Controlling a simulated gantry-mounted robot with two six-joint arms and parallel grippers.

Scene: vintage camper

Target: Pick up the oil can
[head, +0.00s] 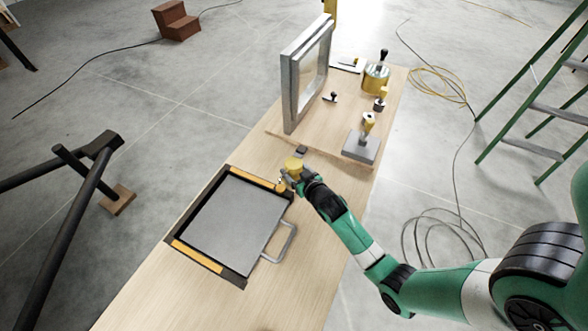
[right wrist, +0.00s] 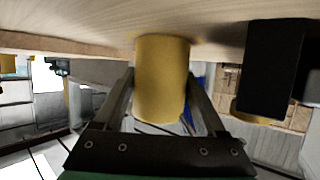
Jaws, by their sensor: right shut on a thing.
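The oil can (head: 294,164) is a small yellow can at the middle of the bench in the head view, just beyond the far edge of a black tray. My right gripper (head: 288,176) is shut on it. In the right wrist view the can's yellow cylinder (right wrist: 162,80) fills the space between the two fingers (right wrist: 163,98). The wooden surface lies close to the can's upper end in that view; I cannot tell whether they touch. My left gripper is not in view.
The black-rimmed tray (head: 263,266) with a grey plate lies before my right gripper. A grey upright frame (head: 291,94) stands beyond it. A grey block (head: 361,147) with a yellow-topped fitting and a brass pot (head: 375,79) stand farther back. The bench's near end (head: 135,303) is clear.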

